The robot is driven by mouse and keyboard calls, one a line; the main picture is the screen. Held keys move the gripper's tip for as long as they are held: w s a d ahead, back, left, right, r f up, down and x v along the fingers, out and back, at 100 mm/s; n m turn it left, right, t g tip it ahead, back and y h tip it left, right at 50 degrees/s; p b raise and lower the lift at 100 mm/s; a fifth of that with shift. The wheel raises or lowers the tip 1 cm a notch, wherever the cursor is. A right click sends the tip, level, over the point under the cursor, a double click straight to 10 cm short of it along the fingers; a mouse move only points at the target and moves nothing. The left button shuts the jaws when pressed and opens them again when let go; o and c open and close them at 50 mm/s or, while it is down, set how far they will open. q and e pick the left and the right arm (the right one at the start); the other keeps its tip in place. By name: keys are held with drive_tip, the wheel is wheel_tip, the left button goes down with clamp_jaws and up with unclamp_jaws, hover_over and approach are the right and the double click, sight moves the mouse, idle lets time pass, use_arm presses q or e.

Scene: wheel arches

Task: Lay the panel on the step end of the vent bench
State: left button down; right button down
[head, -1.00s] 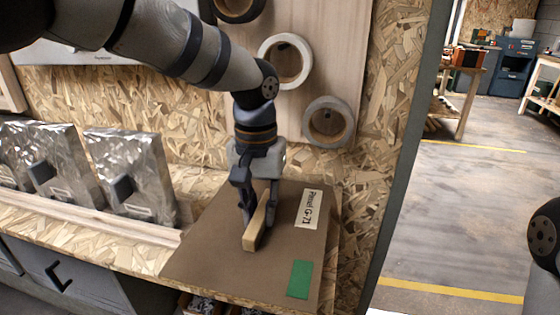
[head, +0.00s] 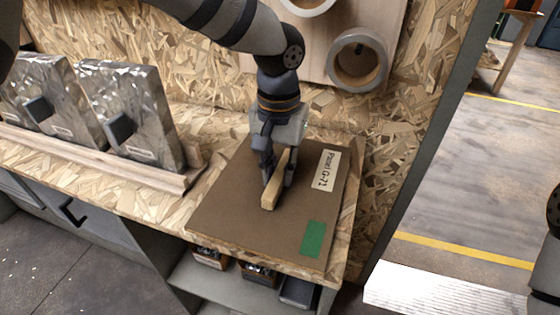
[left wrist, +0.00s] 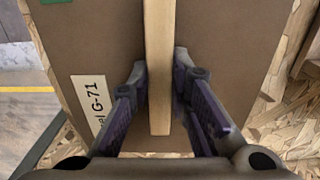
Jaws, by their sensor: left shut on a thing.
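The brown panel (head: 230,205) has a wooden bar handle (head: 270,198), a "Panel G-71" label (head: 326,171) and a green patch (head: 313,239). It is flat over the right end of the chipboard vent bench (head: 90,185), beside the white step (head: 430,290). I cannot tell whether it touches the bench top. My left gripper (head: 279,178) is shut on the handle from above. In the left wrist view, its fingers (left wrist: 161,82) stand on both sides of the bar (left wrist: 159,35), with the panel (left wrist: 225,50) beneath. My right gripper is out of view.
Silvery wrapped slabs (head: 130,120) stand in a wooden rack (head: 100,160) left of the panel. A round duct ring (head: 357,60) is on the back wall. Small bins (head: 257,272) sit below the bench. A grey post (head: 425,145) stands to the right, with open floor beyond.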

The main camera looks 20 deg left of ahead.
use_arm(q)
drive_tip(key=shift+f, duration=0.4)
idle(0.5)
drive_tip(key=c, duration=1.4)
unclamp_jaws()
